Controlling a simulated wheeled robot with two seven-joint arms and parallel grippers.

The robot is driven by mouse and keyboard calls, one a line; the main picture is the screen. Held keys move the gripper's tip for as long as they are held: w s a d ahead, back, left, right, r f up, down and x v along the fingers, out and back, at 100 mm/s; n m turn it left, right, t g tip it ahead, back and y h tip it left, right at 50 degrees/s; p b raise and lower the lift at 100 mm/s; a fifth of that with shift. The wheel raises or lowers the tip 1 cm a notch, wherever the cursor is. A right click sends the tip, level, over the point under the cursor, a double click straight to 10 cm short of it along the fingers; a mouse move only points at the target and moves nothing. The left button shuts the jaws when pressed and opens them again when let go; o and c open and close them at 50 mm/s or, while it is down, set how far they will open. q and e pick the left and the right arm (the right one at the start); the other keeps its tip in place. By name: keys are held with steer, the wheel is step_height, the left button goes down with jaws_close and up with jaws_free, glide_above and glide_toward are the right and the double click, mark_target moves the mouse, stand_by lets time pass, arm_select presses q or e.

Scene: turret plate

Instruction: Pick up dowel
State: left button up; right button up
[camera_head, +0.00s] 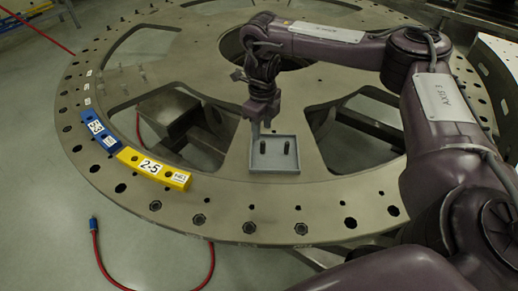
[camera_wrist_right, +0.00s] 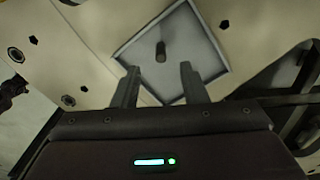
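A small square grey tray (camera_head: 274,166) lies on the turret plate (camera_head: 225,205). Two short dark dowels stand upright in it, a left dowel (camera_head: 263,147) and a right dowel (camera_head: 287,147). My right gripper (camera_head: 256,130) points down over the tray's upper left corner, close to the left dowel. In the right wrist view the right gripper (camera_wrist_right: 157,69) is open and empty, with one dowel (camera_wrist_right: 160,52) just beyond its fingertips, roughly between them. The other dowel cannot be made out there. My left gripper is not in view.
A yellow block (camera_head: 153,170) marked 2-5 and a blue block (camera_head: 100,131) sit on the plate's left rim. Thin pins (camera_head: 113,75) stand at the upper left of the plate. The plate has large openings around the tray. A red hose (camera_head: 95,245) lies on the floor.

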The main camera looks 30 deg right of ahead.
mark_target(263, 142)
step_height(263, 142, down, 2)
steer(key=shift+w+f, duration=0.15)
steer(key=shift+f, duration=0.05)
steer(key=shift+f+b, duration=0.35)
steer(key=shift+s+d+f+p, duration=0.15)
steer(key=shift+f+p, duration=0.15)
steer(key=shift+f, duration=0.9)
steer(key=shift+s+f+p, duration=0.1)
steer(key=shift+f+p, duration=0.2)
steer(key=shift+f, duration=0.85)
steer(key=shift+s, duration=0.1)
steer(key=shift+c, duration=0.5)
jaws_close()
